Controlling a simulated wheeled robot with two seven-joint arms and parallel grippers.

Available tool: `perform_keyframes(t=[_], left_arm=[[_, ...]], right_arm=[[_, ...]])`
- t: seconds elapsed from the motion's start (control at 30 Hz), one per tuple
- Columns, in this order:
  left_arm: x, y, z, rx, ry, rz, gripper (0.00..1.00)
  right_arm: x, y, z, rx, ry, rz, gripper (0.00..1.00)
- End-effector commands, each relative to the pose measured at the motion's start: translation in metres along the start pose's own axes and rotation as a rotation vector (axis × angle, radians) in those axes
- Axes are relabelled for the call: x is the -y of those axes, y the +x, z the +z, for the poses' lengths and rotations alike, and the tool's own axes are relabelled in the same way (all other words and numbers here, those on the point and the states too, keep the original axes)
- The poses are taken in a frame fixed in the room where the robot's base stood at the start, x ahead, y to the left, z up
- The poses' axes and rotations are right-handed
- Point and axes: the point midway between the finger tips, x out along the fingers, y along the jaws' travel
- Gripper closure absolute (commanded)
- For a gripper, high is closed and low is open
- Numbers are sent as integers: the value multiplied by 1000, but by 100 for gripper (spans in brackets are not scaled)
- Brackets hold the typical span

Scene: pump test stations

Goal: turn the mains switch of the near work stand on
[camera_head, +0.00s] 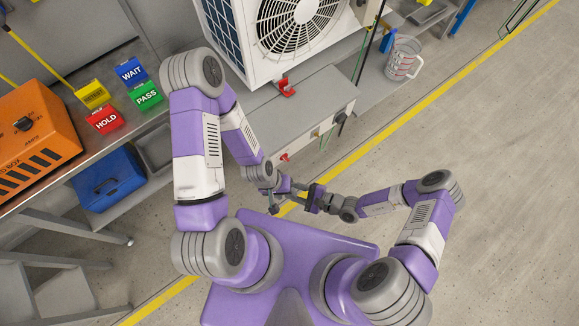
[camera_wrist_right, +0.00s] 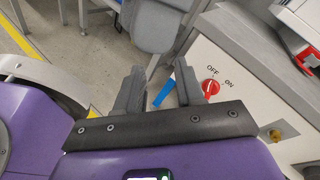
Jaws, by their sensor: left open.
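The near work stand (camera_head: 312,105) is a grey bench carrying a large fan unit. Its red mains switch (camera_head: 284,157) is on the front face, close to my grippers. In the right wrist view the red knob (camera_wrist_right: 209,88) sits beside the right finger, with OFF and ON printed next to it. I cannot tell which mark it points to. My left gripper (camera_head: 284,190) is open and empty in front of the stand. My right gripper (camera_wrist_right: 163,85) has its fingers apart with nothing held. It also shows in the head view (camera_head: 313,198), facing the left one.
An orange box (camera_head: 35,135) and HOLD, PASS and WAIT blocks stand on the left bench. A blue case (camera_head: 108,180) is below it. A clear measuring jug (camera_head: 403,58) stands at the back right. The floor right of the yellow line is clear.

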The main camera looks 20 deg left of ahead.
Motion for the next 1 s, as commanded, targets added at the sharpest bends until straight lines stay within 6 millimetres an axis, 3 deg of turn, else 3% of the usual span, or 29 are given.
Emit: perform_keyframes(t=[0.03, 0.1, 0.3, 0.47, 0.8, 1.0], left_arm=[[9, 23, -1, 1, -1, -1, 57], [13, 33, -1, 1, -1, -1, 57], [18, 46, -2, 0, -1, 0, 57], [19, 50, -2, 0, 0, 0, 57], [25, 66, -3, 0, 0, 0, 57], [26, 69, -3, 0, 0, 0, 57]], right_arm=[[-1, 11, -29, -6, 38, -131, 63], [10, 14, -51, -29, 71, -289, 63], [27, 10, -90, -102, 107, -544, 63], [37, 19, -95, -112, 108, -578, 63], [64, 61, -102, -110, 107, -573, 63], [70, 70, -102, -111, 108, -572, 63]])
